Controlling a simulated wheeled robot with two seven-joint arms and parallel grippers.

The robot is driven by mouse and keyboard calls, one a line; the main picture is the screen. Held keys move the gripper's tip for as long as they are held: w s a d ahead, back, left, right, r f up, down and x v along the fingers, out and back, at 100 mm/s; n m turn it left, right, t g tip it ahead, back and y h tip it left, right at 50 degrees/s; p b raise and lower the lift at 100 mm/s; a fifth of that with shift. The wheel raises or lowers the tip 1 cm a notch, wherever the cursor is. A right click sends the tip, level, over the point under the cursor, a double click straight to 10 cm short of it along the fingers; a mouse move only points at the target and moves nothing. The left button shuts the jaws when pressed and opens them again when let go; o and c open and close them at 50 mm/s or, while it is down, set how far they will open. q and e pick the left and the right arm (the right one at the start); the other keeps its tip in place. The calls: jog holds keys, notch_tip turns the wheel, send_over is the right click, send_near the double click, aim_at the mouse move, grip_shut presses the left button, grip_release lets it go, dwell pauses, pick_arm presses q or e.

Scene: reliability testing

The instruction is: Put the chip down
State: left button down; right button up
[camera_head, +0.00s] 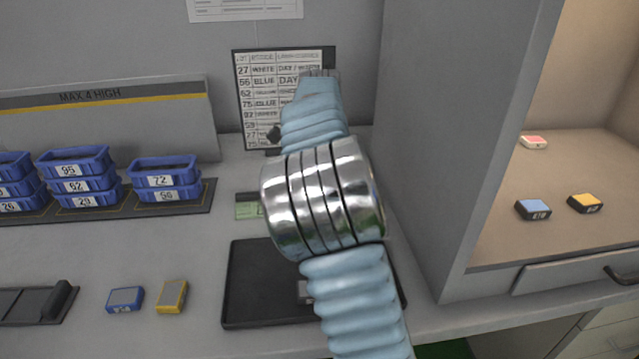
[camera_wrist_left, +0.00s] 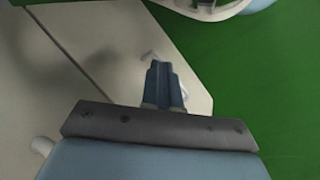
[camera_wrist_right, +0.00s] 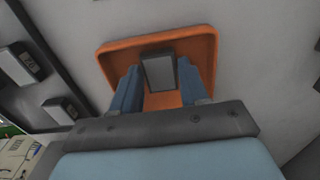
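In the right wrist view a small grey chip (camera_wrist_right: 159,72) with a dark edge sits between the blue fingers of my right gripper (camera_wrist_right: 160,75). The fingers appear to touch both its sides. Behind it is a shallow orange tray (camera_wrist_right: 205,47); I cannot tell whether the chip touches its floor. My left gripper (camera_wrist_left: 163,72) is shut and empty in the left wrist view, above a pale surface and green floor.
A black tray (camera_head: 245,290) lies on the grey bench, partly behind my arm. Blue (camera_head: 125,299) and yellow (camera_head: 172,296) chips lie to its left. Stacked blue bins (camera_head: 75,158) stand farther left. The open cabinet (camera_head: 600,160) at right holds several chips.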

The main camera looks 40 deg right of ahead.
jog(key=shift+o, duration=1.4)
notch_tip(320, 180, up, 12)
jog(key=shift+r, duration=0.1)
